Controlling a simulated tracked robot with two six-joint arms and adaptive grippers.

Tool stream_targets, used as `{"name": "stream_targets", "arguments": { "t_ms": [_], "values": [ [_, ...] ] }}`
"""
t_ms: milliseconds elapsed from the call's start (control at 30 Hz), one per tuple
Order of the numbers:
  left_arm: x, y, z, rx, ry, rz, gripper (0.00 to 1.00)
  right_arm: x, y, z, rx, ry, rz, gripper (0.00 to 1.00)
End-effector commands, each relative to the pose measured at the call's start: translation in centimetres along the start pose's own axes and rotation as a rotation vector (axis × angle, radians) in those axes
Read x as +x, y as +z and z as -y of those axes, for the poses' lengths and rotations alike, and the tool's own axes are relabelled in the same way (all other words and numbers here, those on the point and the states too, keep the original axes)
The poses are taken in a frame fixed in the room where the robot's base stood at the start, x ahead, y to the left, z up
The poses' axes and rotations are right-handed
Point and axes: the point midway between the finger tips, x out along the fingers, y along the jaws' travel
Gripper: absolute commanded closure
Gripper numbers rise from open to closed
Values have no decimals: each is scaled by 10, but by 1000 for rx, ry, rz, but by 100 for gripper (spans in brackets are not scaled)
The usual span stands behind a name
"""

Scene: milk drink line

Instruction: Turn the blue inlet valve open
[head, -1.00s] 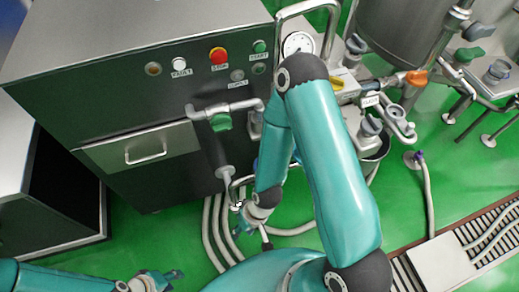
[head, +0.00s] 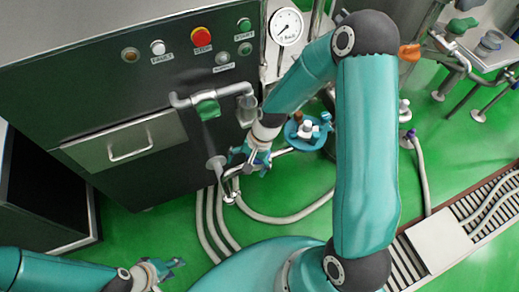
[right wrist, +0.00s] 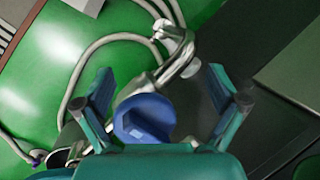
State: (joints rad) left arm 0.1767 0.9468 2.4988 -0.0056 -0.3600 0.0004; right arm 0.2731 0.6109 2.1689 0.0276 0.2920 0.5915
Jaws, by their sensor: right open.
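The blue valve handle (right wrist: 145,118) shows in the right wrist view, low in the middle, next to a bent metal pipe (right wrist: 178,70). My right gripper (right wrist: 160,82) is open, with one finger on each side of the handle. Gaps show between handle and fingers; I see no grip on it. In the head view my right gripper (head: 250,160) is beside the machine's lower pipework; I cannot make out the blue handle there. My left gripper (head: 168,268) is at the bottom left over the floor, too small to tell its opening.
A dark machine cabinet (head: 60,110) with buttons, a gauge (head: 286,27) and a green valve handle (head: 207,109) stands at left and centre. Hoses (head: 290,217) lie on the green floor.

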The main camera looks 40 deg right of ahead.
Motion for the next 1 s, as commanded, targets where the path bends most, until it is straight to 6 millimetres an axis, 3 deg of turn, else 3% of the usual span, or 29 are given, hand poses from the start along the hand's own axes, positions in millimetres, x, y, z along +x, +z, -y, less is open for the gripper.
{"name": "stream_targets", "arguments": {
  "t_ms": [33, 200, 300, 400, 500, 667, 1000],
  "values": [
    [15, 0, 5, 0, 0, 0, 60, -19, -24, 3, 119, -16, -14, 4],
    [35, 0, 13, 0, 0, 0, 60, -102, -61, 0, 501, -33, 0, 4],
    [44, 0, 16, 0, 0, 0, 60, -149, -68, -7, 683, -39, 12, 4],
    [49, 0, 18, 0, 0, 0, 60, -182, -67, -15, 811, -39, 25, 4],
    [51, 0, 18, 0, 0, 0, 60, -199, -63, -19, 879, -35, 34, 4],
    [53, 0, 19, 0, 0, 0, 60, -196, -61, -20, 904, -30, 41, 4],
    [62, 0, 22, 0, 0, 0, 60, -131, -59, -17, 901, -26, 44, 4]
  ]
}}
